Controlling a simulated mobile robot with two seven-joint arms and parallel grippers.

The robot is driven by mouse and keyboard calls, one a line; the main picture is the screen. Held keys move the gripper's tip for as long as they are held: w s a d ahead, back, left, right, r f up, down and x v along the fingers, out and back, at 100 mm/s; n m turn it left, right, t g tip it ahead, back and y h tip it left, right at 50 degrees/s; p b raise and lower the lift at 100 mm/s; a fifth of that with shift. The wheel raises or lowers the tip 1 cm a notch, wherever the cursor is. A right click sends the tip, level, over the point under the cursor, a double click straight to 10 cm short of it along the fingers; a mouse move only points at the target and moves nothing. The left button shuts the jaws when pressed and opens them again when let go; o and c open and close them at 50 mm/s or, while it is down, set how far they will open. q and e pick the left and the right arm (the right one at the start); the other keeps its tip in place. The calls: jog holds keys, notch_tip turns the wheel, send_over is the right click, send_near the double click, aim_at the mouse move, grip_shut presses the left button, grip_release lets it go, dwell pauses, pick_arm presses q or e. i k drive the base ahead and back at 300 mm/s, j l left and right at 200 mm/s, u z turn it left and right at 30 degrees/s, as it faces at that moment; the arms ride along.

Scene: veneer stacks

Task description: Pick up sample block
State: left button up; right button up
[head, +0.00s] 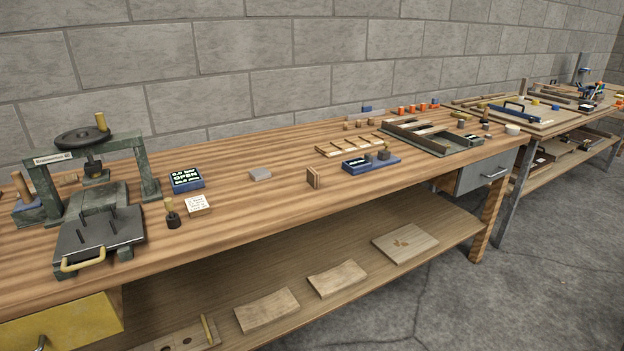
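A small upright wooden block (313,177) stands near the front edge of the long wooden bench (235,225), with a darker side face; it may be the sample block, but no label tells. A flat grey block (260,174) lies to its left. Several smaller wooden blocks (360,124) sit farther back on the bench. Neither of my grippers shows in the head view.
A green screw press (100,215) stands at the left. A blue display box (186,179), a white card (197,205) and a dark-based stamp (172,213) lie beside it. A blue tray (388,161) and a grey metal frame (465,141) are to the right.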

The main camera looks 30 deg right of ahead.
aim_at(313, 177)
jog(key=z, duration=1.35)
